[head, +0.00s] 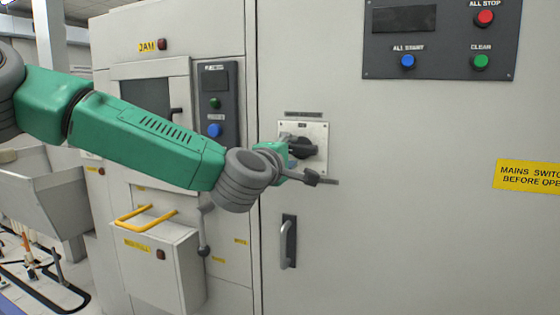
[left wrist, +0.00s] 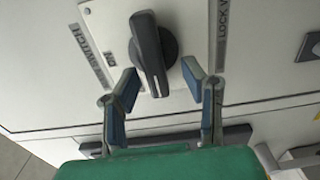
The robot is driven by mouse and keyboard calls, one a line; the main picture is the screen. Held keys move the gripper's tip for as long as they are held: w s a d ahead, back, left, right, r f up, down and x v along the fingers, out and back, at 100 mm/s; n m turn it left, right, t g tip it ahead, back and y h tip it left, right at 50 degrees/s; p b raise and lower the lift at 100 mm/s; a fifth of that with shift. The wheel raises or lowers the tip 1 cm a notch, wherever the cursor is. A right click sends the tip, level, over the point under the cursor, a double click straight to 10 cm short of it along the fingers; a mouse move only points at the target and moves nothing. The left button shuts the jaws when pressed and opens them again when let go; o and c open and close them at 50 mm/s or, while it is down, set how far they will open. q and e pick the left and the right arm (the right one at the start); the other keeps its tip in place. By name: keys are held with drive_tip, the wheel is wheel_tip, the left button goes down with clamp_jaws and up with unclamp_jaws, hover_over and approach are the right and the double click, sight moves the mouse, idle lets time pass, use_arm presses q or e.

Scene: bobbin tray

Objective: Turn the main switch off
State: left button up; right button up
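The main switch (head: 303,147) is a black rotary handle on a pale square plate (head: 316,131) on the grey cabinet door. In the left wrist view the switch handle (left wrist: 150,52) stands out between my fingertips, with "ON" lettering on the plate beside it. My left gripper (head: 303,174) is at the lower part of the plate in the head view. In the left wrist view the left gripper (left wrist: 158,87) is open, one finger on each side of the handle's lower end, with gaps visible. My right gripper is not in view.
A black door handle (head: 289,241) is below the switch. A control panel (head: 440,38) with red, blue and green buttons is at upper right. A yellow warning label (head: 530,175) is at right. A box with a yellow handle (head: 146,217) juts out at lower left.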

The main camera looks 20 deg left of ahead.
use_arm(q)
drive_tip(key=s, duration=0.9)
drive_tip(key=shift+s+a+f, duration=0.15)
drive_tip(key=shift+s+a, duration=0.1)
drive_tip(key=shift+s, duration=0.1)
drive_tip(key=shift+f, duration=0.1)
drive_tip(key=s+d+f+m+g+h, duration=0.1)
drive_tip(key=s+f+m+g, duration=0.2)
drive_tip(key=f, duration=0.8)
drive_tip(key=s+d+f+m+g, duration=0.1)
drive_tip(key=s+f+m+g, duration=0.25)
drive_tip(key=f, duration=0.75)
drive_tip(key=s+d+f+m+g+h, duration=0.1)
drive_tip(key=s+f+m+g, duration=0.15)
drive_tip(key=f, duration=0.95)
drive_tip(key=s+a+f+m+g+y, duration=0.1)
drive_tip(key=s+a+f+m+g, duration=0.3)
drive_tip(key=s+f, duration=0.5)
drive_tip(key=s+a+f+m+g+y, duration=0.1)
drive_tip(key=s+a+f+m+g, duration=0.3)
drive_tip(key=s+f, duration=0.5)
drive_tip(key=s+a+m, duration=0.1)
drive_tip(key=s, duration=0.7)
drive_tip(key=shift+s+a+y, duration=0.3)
drive_tip(key=shift+w+f, duration=0.1)
drive_tip(key=shift+w, duration=0.05)
drive_tip(key=shift+c, duration=0.5)
